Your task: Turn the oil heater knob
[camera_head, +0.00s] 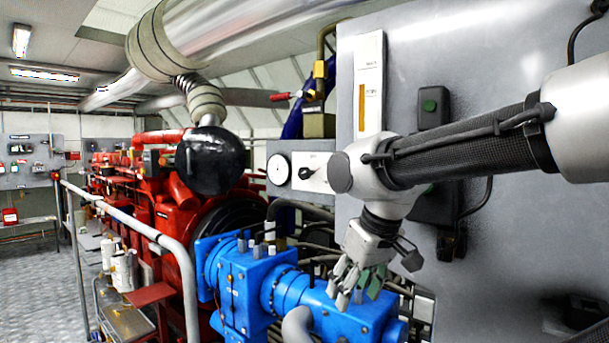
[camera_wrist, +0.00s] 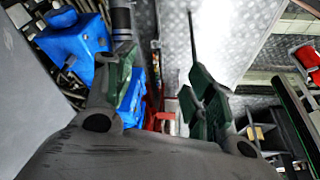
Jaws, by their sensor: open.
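A small black knob (camera_head: 306,173) sits on the white face of a control box, beside a round white gauge (camera_head: 278,168). No label on it can be read, so I cannot tell for sure that it is the oil heater knob. My gripper (camera_head: 354,284) is open and empty, pointing down over the blue machinery (camera_head: 262,285), lower and to the right of the knob. In the wrist view the two green-padded fingers of my gripper (camera_wrist: 165,100) stand apart with nothing held between them. The knob does not show in the wrist view.
A large grey panel (camera_head: 480,60) with a black switch box (camera_head: 433,107) stands behind my arm. A red engine (camera_head: 178,200) and a metal handrail (camera_head: 150,232) are to the left. The chequered floor (camera_head: 35,260) at far left has open room.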

